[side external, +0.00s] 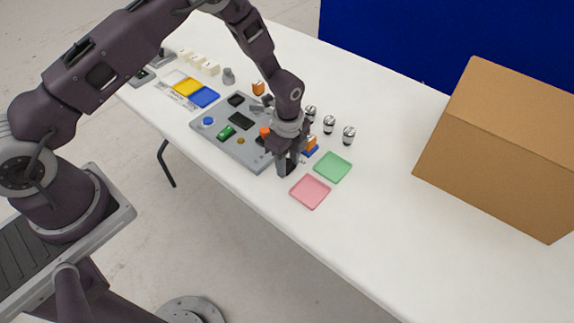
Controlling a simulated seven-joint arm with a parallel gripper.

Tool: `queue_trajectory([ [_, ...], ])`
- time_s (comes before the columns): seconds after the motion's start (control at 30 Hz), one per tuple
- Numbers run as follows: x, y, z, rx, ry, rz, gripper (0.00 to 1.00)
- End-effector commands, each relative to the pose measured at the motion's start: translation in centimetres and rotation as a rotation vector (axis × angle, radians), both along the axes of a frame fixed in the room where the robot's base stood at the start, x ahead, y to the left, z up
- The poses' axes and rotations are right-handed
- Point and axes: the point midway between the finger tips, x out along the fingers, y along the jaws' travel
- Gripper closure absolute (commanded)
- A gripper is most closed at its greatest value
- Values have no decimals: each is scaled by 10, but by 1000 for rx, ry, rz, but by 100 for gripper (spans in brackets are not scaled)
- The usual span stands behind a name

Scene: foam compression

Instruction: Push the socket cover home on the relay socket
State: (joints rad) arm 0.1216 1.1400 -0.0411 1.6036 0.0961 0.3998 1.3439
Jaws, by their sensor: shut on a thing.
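My gripper (288,170) points down at the right front corner of the grey board (218,137). It is shut on a small dark thing low between its fingers, which I take to be the socket cover; the fingers hide most of it. I cannot make out the relay socket for certain. The board carries a blue round part (208,121), a green part (225,132), several black parts and an orange part (265,132) close beside my gripper. Whether the held thing touches the board cannot be told.
An orange block on a blue base (311,150) stands just right of my gripper. A green tray (333,167) and a pink tray (310,191) lie in front of it. Several silver-and-black cylinders (329,124) stand behind. A large cardboard box (505,150) is at the right.

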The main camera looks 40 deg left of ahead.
Motion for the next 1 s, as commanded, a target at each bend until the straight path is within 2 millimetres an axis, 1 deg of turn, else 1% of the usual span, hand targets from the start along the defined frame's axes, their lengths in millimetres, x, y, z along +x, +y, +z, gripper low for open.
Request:
queue_trajectory([
  [0.1, 0, 0, 2, 0, -1, 0, 100],
  [0.17, 1, 0, 10, -1, -2, 0, 100],
  [0.4, 1, 0, 71, -1, -4, 0, 100],
  [0.53, 2, 2, 93, 0, -2, 2, 100],
  [0.57, 4, 4, 95, 1, -2, 4, 100],
  [0.63, 11, 15, 99, 4, 0, 11, 100],
  [0.67, 16, 22, 99, 5, 0, 17, 100],
  [0.77, 37, 56, 98, 11, 4, 33, 100],
  [0.8, 46, 73, 98, 13, 5, 38, 100],
  [0.87, 59, 101, 97, 14, 7, 46, 100],
  [0.9, 67, 122, 97, 15, 8, 50, 100],
  [0.97, 78, 155, 98, 14, 8, 54, 100],
  [1.0, 83, 177, 98, 13, 7, 53, 100],
])
